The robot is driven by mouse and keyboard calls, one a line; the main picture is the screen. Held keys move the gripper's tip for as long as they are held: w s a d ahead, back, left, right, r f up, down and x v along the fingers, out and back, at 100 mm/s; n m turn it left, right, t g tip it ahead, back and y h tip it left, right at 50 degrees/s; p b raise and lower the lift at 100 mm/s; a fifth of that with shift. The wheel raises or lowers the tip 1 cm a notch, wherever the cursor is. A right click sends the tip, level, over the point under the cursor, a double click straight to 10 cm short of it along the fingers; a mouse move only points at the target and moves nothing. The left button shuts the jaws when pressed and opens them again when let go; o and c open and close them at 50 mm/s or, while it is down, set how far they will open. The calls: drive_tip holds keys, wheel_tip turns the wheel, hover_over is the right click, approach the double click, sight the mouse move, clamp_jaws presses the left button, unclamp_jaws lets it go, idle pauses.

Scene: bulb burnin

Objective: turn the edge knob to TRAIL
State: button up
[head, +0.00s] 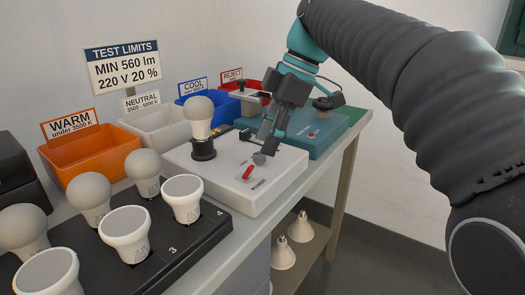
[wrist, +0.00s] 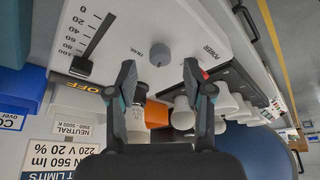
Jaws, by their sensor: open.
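The edge knob is a small grey round knob (wrist: 160,54) on the front face of the white tester box (wrist: 125,25). In the head view the knob (head: 259,159) shows just below my fingertips. A small label, apparently TRAIL, is printed beside it in the wrist view. I cannot make out a pointer on the knob, so its setting is unclear. My gripper (wrist: 160,70) is open, with one finger on each side of the knob in the wrist view; I see no clear contact. In the head view my gripper (head: 268,140) points down at the box.
A red power switch (head: 248,172) sits close to the knob. A slider (wrist: 82,65) is on the same box. A bulb (head: 199,112) stands in the box's black socket. A black rack (head: 185,235) of bulbs is at front left; a teal device (head: 325,145) is behind.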

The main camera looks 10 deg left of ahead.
sight(260, 159)
drive_tip(key=shift+x, duration=1.15)
clamp_jaws()
drive_tip(key=m+t, duration=0.1)
drive_tip(key=m, duration=0.2)
drive_tip(key=m+t, duration=0.1)
drive_tip(key=m, duration=0.1)
drive_tip(key=shift+s+m+y, duration=0.25)
drive_tip(key=shift+m+y, duration=0.05)
drive_tip(key=shift+m, duration=0.1)
drive_tip(key=m+t, duration=0.1)
drive_tip(key=m, duration=0.2)
drive_tip(key=m+t+h, duration=0.1)
drive_tip(key=m, duration=0.1)
drive_tip(key=shift+s+a+m, duration=0.1)
drive_tip(key=shift+s+m, duration=0.05)
drive_tip(key=shift+m, duration=0.25)
